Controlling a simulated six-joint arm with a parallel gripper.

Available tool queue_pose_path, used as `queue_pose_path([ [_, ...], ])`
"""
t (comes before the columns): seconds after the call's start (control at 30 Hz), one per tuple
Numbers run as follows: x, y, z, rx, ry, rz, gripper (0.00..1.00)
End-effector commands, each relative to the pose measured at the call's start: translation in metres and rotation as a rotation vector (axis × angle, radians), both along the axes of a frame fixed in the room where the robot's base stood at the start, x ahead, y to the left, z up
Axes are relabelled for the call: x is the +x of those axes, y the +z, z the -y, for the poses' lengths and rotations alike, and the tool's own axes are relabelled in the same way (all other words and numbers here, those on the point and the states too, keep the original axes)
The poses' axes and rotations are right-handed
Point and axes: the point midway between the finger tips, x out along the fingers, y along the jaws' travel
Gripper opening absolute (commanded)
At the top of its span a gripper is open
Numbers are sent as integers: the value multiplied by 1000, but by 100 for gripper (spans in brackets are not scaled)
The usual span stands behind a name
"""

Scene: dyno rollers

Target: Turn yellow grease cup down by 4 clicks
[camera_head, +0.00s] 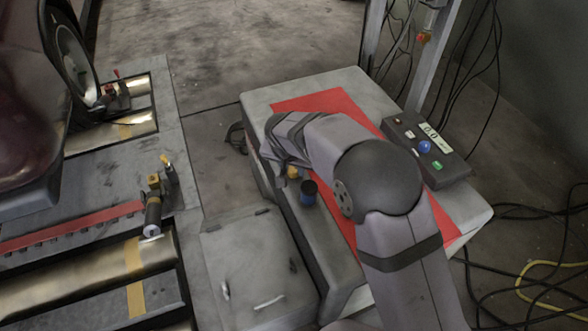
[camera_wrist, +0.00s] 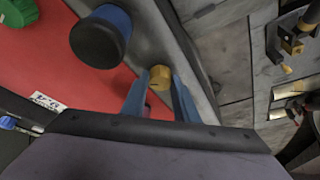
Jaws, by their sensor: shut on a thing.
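The yellow grease cup (camera_wrist: 160,76) sits on the grey edge of the cabinet beside the red mat. My gripper (camera_wrist: 160,88) is shut on it, with one blue finger on each side. In the head view the yellow cup (camera_head: 293,172) shows only in part, beside my wrist. My fingers are hidden there behind my arm. I see no readable click marks on the cup.
A blue cup with a black top (camera_wrist: 97,38) stands close to the yellow one, also seen in the head view (camera_head: 308,192). A green cup (camera_wrist: 17,12) is farther off. A control box (camera_head: 425,148) with buttons and a display stands at the right. Rollers (camera_head: 95,272) lie at the left.

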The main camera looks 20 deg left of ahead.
Motion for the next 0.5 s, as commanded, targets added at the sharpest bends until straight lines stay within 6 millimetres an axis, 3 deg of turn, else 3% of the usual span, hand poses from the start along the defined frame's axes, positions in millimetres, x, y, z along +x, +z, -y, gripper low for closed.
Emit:
queue_pose_path([
  [0.5,0,2,-6,3,-490,1,5],
])
